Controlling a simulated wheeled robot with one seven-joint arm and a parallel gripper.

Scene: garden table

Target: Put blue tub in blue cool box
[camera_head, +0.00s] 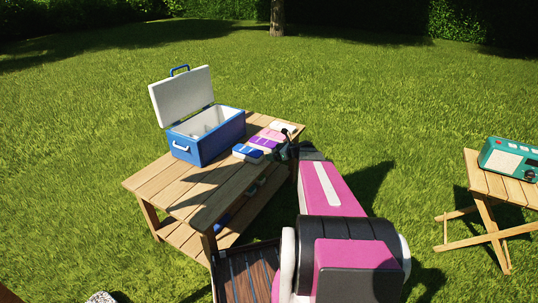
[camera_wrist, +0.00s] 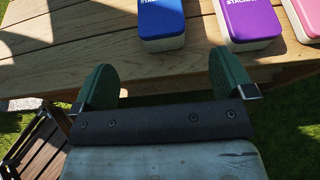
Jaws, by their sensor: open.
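The blue tub (camera_head: 247,153) has a blue lid and a pale base and sits on the wooden table to the right of the cool box. It also shows in the wrist view (camera_wrist: 161,22), beyond my fingers and slightly left of the purple tub. The blue cool box (camera_head: 205,139) stands on the table with its white lid (camera_head: 182,96) raised and its white interior showing. My gripper (camera_head: 283,151) is at the table's near right edge. In the wrist view my gripper (camera_wrist: 163,88) is open with nothing between its green fingers, apart from the tub.
A purple tub (camera_head: 264,143) stands beside the blue one, with a pink tub (camera_wrist: 303,18) and a white item (camera_head: 284,127) further along. The wooden table (camera_head: 160,182) has bare slats at its left end. A teal radio (camera_head: 510,158) sits on a separate stand at right.

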